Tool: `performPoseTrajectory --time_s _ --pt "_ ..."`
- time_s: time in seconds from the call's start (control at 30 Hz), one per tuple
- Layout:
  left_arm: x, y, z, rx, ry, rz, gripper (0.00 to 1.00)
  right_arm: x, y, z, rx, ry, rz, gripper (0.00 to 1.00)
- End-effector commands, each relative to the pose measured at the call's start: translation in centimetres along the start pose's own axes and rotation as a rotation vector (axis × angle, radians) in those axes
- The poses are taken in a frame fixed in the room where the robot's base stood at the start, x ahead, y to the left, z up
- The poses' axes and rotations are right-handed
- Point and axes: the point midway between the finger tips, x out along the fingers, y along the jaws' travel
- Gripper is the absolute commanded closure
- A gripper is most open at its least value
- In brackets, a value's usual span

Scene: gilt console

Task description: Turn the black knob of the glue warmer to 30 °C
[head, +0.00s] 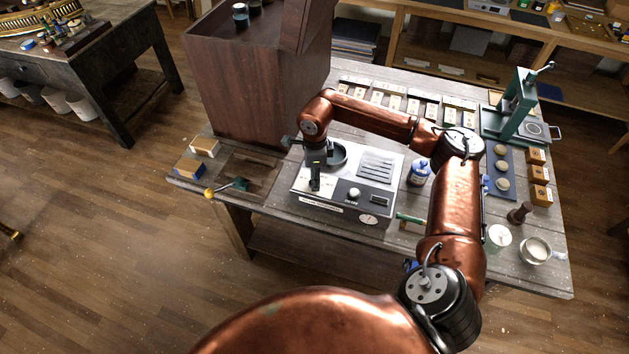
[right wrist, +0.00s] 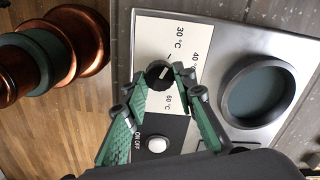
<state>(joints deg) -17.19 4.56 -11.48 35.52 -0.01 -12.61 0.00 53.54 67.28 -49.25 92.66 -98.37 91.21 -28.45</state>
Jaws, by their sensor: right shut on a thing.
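The glue warmer (head: 349,174) stands on the workbench, with a round dark well (right wrist: 258,92) in its steel top. Its black knob (right wrist: 158,71) sits on a cream dial panel marked 30, 40 and 60 °C in the right wrist view. My right gripper (right wrist: 160,78) is shut on the knob, a fingertip on either side. The knob has a small pale mark, but I cannot tell clearly which temperature it points to. In the head view my right gripper (head: 315,183) comes down over the dial panel and hides the knob. My left gripper is not in view.
A white round button (right wrist: 156,145) marked ON OFF is beside the dial, close to the fingers. A tall dark wooden cabinet (head: 240,85) rises behind left. A blue-labelled jar (head: 419,172) stands right of the warmer. A green-handled tool (head: 238,185) lies on the left.

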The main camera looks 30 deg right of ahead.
Motion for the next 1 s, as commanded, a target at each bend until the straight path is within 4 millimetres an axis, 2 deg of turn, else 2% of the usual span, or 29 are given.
performPoseTrajectory --time_s 0.57,0.6,0.8,1.0 --pt "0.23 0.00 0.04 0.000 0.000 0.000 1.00 -0.01 0.09 0.07 -0.031 -0.001 0.002 0.99" --pt "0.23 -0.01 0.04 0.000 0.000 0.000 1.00 -0.01 0.09 0.07 -0.031 -0.001 0.002 0.72" --pt "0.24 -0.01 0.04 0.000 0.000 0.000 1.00 -0.01 0.06 0.04 -0.029 -0.001 0.001 0.59" --pt "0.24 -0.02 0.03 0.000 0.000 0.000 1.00 0.00 0.03 0.01 -0.028 0.000 0.001 0.57"
